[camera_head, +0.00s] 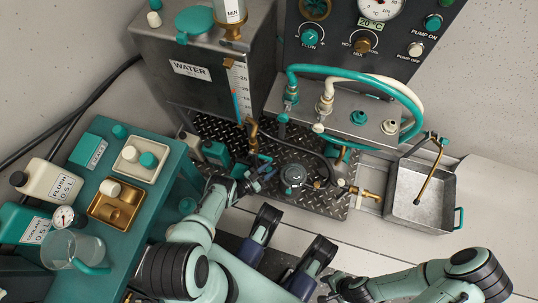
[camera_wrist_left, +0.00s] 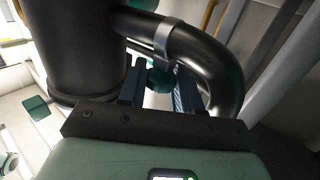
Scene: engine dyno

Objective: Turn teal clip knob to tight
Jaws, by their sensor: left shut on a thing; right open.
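The teal clip knob (camera_wrist_left: 159,79) shows in the left wrist view below a metal clip band (camera_wrist_left: 165,38) around a curved black hose (camera_wrist_left: 217,60). My left gripper (camera_wrist_left: 158,88) has its two blue fingers on either side of the knob and is shut on it. The knob's marking and its turn position cannot be read. In the head view my left gripper (camera_head: 257,180) is low beside the hoses near the checkered plate, and it hides the knob there. My right gripper (camera_head: 332,290) is open at the bottom edge, away from the clip, and partly cut off.
The dark WATER tank (camera_head: 190,85) stands behind my left gripper. A round-topped part (camera_head: 293,175) sits on the checkered plate to its right. A metal tray (camera_head: 423,205) lies further right. A teal cart (camera_head: 90,200) with bottles and trays is at left. The pale floor at right is clear.

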